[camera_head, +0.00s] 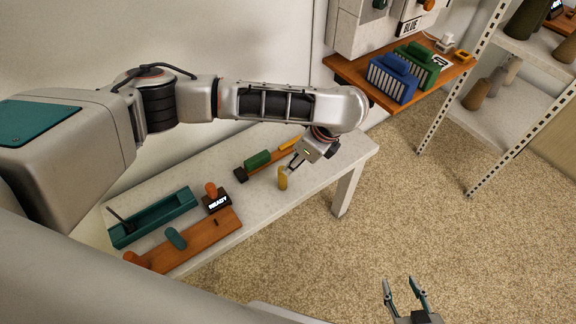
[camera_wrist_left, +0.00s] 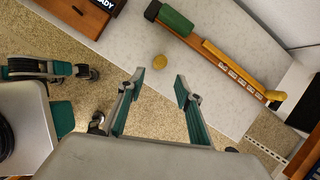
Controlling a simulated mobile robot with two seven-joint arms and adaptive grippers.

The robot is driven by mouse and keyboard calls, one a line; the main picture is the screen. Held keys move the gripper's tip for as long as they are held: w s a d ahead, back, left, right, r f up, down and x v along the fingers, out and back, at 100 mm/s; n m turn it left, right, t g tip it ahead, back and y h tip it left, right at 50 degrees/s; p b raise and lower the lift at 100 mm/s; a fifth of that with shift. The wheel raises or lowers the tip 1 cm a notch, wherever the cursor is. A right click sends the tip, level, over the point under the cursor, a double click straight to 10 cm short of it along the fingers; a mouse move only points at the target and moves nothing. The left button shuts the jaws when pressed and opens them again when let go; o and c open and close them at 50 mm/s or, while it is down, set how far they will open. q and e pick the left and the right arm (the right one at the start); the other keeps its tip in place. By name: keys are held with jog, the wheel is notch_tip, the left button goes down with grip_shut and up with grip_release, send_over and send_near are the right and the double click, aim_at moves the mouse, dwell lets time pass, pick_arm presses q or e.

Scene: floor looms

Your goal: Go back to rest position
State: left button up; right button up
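My left arm reaches in from the left over the white bench (camera_head: 240,205). Its gripper (camera_head: 299,163) is just above and beside a small upright yellow peg-like piece (camera_head: 283,179). In the left wrist view, the left gripper (camera_wrist_left: 160,83) has its two teal fingers spread with nothing between them. The yellow piece (camera_wrist_left: 159,62) stands on the bench just beyond the fingertips, apart from them. My right gripper (camera_head: 400,284) is open and empty at the bottom of the head view, over the carpet.
A green cylinder (camera_head: 257,161) lies by a yellow strip (camera_head: 289,143) on the bench. A teal tray (camera_head: 155,217), a READY sign (camera_head: 217,202) and a wooden board (camera_head: 203,236) are at its left. A wooden shelf (camera_head: 348,70) holds blue and green blocks. Carpet (camera_head: 400,220) is clear.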

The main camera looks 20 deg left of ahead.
pick_arm(q)
jog(key=shift+s+d+r, duration=0.1)
jog(key=shift+d+r, duration=0.05)
jog(key=shift+r, duration=0.1)
pick_arm(e)
jog(key=shift+r, duration=0.15)
